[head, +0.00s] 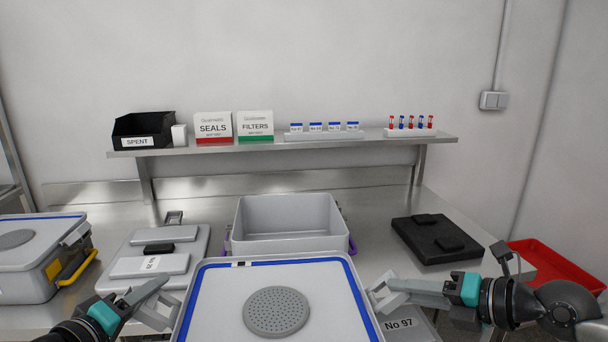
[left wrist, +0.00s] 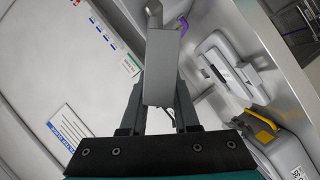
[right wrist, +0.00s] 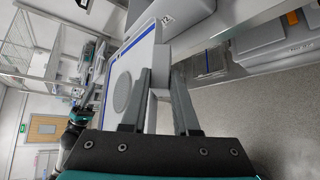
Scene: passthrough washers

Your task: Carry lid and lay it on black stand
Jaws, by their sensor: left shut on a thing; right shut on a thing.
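The lid (head: 220,300) is a pale grey panel with a blue border and a round perforated disc, held up in front of me at the bottom centre. My left gripper (head: 163,286) is shut on its left side; the left wrist view shows a grey tab (left wrist: 161,70) between the fingers. My right gripper (head: 378,288) is shut on its right side, and the lid's edge (right wrist: 148,70) shows between the fingers in the right wrist view. The black stand (head: 410,236), a flat slab with two raised pads, lies bare on the bench at right.
An open grey container (head: 290,243) with purple latches stands behind the lid. A closed box (head: 30,285) with a yellow latch and a flat grey lid-like panel (head: 185,240) are at left. A red tray (head: 560,270) is at far right. A shelf (head: 290,145) with boxes runs along the back.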

